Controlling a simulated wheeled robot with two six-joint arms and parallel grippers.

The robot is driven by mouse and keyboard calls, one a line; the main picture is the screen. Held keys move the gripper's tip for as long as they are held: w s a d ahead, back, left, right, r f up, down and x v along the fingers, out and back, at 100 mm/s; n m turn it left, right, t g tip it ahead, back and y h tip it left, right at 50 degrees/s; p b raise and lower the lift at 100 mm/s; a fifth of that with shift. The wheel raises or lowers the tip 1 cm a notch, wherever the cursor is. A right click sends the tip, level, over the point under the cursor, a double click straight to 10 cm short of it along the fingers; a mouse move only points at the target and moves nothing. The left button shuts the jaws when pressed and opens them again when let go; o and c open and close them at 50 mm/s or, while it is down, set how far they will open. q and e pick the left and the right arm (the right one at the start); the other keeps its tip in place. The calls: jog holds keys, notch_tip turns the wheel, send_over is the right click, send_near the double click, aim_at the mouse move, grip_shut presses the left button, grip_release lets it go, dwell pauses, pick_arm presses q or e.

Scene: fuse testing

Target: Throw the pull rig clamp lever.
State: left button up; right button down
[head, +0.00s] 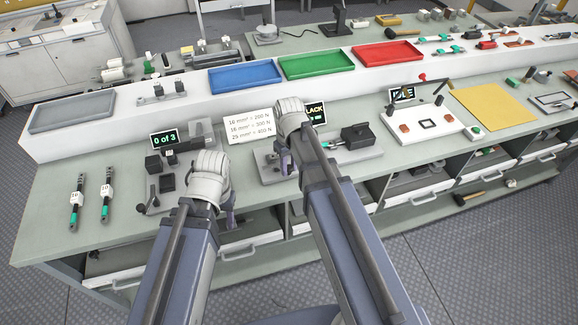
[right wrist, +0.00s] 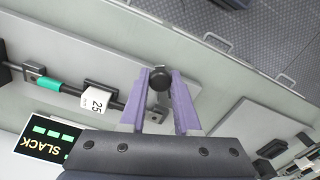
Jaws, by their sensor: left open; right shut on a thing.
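The pull rig (head: 365,154) stands mid-bench, with a dark block at its right end. A fuse link (right wrist: 95,100) with a green band and a white "25" label lies along the rig in the right wrist view. My right gripper (head: 285,163) is at the rig's left end. In the right wrist view its purple fingers (right wrist: 160,95) are shut on the clamp lever's round black knob (right wrist: 158,78). The rig's screen (right wrist: 46,138) reads "SLACK". My left gripper (head: 229,212) is open and empty near the bench's front edge.
Two green-banded links (head: 76,202) lie at the bench's left. A counter screen (head: 164,140) reads "0 of 3" behind a small black fixture (head: 153,192). A white force card (head: 248,127) stands behind my grippers. Blue (head: 245,77), green (head: 316,63) and red (head: 388,54) trays sit on the shelf.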

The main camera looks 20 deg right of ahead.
jog(key=a+m, duration=0.1)
jog(key=m, duration=0.3)
jog(key=shift+s+a, duration=0.35)
jog(key=shift+a, duration=0.05)
jog(key=a+m, duration=0.1)
jog(key=m, duration=0.2)
jog(key=shift+a+m, duration=0.35)
jog(key=shift+m, duration=0.05)
jog(key=m, duration=0.1)
jog(key=a+m, duration=0.1)
jog(key=m, duration=0.1)
jog(key=a+m, duration=0.1)
jog(key=shift+w, duration=0.3)
jog(key=shift+w+a+m, duration=0.25)
jog(key=shift+a+m, duration=0.05)
jog(key=shift+m, duration=0.7)
jog(key=shift+w+a+m, duration=0.25)
jog(key=shift+a+m, duration=0.05)
jog(key=shift+m, duration=0.7)
jog(key=c, duration=0.6)
grip_release()
